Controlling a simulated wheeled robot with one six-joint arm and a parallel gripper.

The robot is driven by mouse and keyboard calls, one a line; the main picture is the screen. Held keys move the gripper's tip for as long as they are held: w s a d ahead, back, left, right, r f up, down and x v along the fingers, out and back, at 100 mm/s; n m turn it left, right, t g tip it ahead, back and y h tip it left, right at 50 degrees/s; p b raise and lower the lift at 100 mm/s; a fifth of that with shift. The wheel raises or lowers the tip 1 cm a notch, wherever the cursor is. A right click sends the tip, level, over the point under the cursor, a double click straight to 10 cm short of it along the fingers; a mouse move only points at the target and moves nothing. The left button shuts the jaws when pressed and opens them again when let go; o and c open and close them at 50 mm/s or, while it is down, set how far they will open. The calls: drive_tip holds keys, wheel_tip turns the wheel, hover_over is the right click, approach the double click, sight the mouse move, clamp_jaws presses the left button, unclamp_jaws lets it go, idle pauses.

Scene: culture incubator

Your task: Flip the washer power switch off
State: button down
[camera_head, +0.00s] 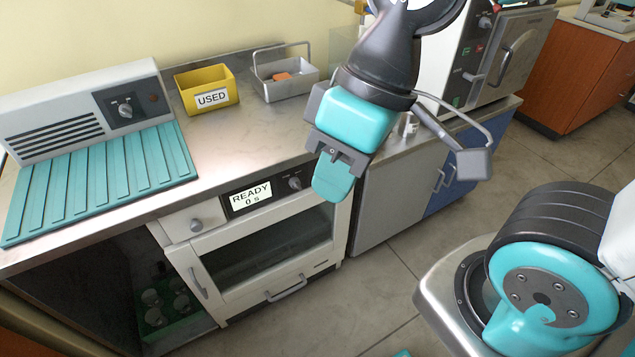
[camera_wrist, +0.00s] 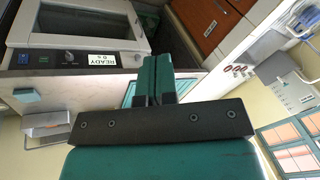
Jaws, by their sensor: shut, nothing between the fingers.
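The white washer (camera_head: 255,240) is built in under the steel counter, with a glass door and a READY 0 s display (camera_head: 250,194). A dark dial (camera_head: 295,183) is right of the display and a round knob (camera_head: 197,225) is at its left. The washer (camera_wrist: 75,15) also shows in the wrist view, where a small bluish patch (camera_wrist: 23,58) at the panel's end may be the power switch; its position is too small to read. My gripper (camera_head: 331,192) is shut and empty, in front of the panel's right end in the head view, hiding that part. Its closed fingers (camera_wrist: 155,75) show in the wrist view.
On the counter (camera_head: 235,130) stand a grey unit (camera_head: 80,115) with a dial, a ribbed teal mat (camera_head: 100,185), a yellow USED bin (camera_head: 207,90) and a metal basket (camera_head: 285,80). A white oven-like machine (camera_head: 490,60) stands right. Floor (camera_head: 390,290) before the cabinets is clear.

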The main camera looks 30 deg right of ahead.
drive_tip(key=shift+s+a, duration=0.15)
drive_tip(key=w+d+f+m+t+y+b, duration=0.25)
drive_tip(key=w+f+m+t+b, duration=0.2)
drive_tip(key=w+f+b, duration=0.6)
drive_tip(key=w+d+f+m+t+y+b, duration=0.1)
drive_tip(key=w+d+f+m+t+b, duration=0.35)
drive_tip(key=f+b, duration=0.95)
drive_tip(key=w+d+f+m+t+h+b, duration=0.3)
drive_tip(key=d+f+m+b, duration=0.4)
drive_tip(key=b, duration=0.4)
drive_tip(key=w+d+f+m+t+h+b, duration=0.4)
drive_tip(key=d+f+m+b, duration=0.3)
drive_tip(key=d+b, duration=0.4)
drive_tip(key=shift+w+d+m+t, duration=0.2)
drive_tip(key=shift+d+m+t, duration=0.1)
drive_tip(key=shift+d+m, duration=0.5)
